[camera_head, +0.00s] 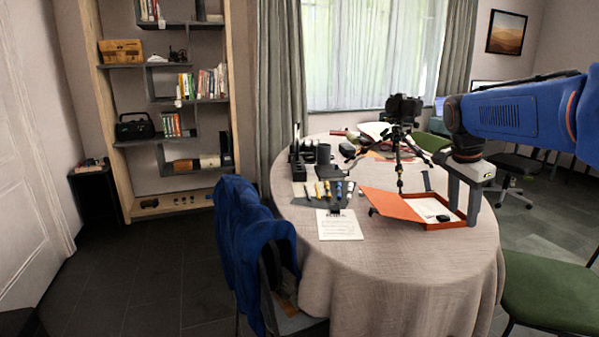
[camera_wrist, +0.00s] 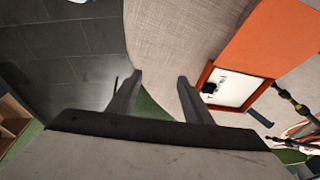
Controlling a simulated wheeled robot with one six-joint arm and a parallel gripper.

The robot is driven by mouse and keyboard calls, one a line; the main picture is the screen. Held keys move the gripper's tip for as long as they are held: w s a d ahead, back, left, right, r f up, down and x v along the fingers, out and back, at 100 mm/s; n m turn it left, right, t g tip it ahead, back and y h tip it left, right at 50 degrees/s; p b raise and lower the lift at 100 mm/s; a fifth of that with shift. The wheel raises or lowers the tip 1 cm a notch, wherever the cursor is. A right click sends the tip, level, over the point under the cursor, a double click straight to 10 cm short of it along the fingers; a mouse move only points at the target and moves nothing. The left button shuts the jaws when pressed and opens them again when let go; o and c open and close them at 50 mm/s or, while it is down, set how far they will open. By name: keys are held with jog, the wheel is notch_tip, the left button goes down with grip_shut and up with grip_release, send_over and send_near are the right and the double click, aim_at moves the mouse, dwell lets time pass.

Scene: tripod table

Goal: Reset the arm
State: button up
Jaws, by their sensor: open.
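My gripper (camera_head: 459,217) is at the right side of the round table (camera_head: 400,285), pointing down over the cloth, with its two grey fingers spread. It also shows in the wrist view (camera_wrist: 160,78), where the fingers stand apart with nothing between them. My blue arm reaches in from the right edge of the head view. An open orange box (camera_head: 402,207) lies on the table beside the gripper. In the wrist view, the box (camera_wrist: 265,40) shows a white inside with a small black item (camera_wrist: 209,88). I cannot tell whether the fingers touch the box.
A camera on a tripod (camera_head: 398,135) stands behind the orange box. Several small tools and a paper sheet (camera_head: 339,225) lie at the table's left. A chair with a blue garment (camera_head: 238,245) stands left, and a green chair (camera_head: 550,290) right. The front tablecloth is clear.

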jog(key=s+a+f+n+t, duration=0.1)
jog(key=s+a+f+n, duration=0.3)
jog(key=s, duration=0.5)
jog(key=s+a+f+n+t+y, duration=0.1)
jog(key=s+a+f+n, duration=0.3)
jog(key=s, duration=0.5)
jog(key=s+a+f+n+t+y, duration=0.1)
jog(key=s+a+f+n, duration=0.3)
jog(key=s, duration=0.5)
jog(key=f+n, duration=0.2)
jog(key=n, duration=0.1)
jog(key=shift+s+n, duration=0.3)
jog(key=shift+n, duration=0.1)
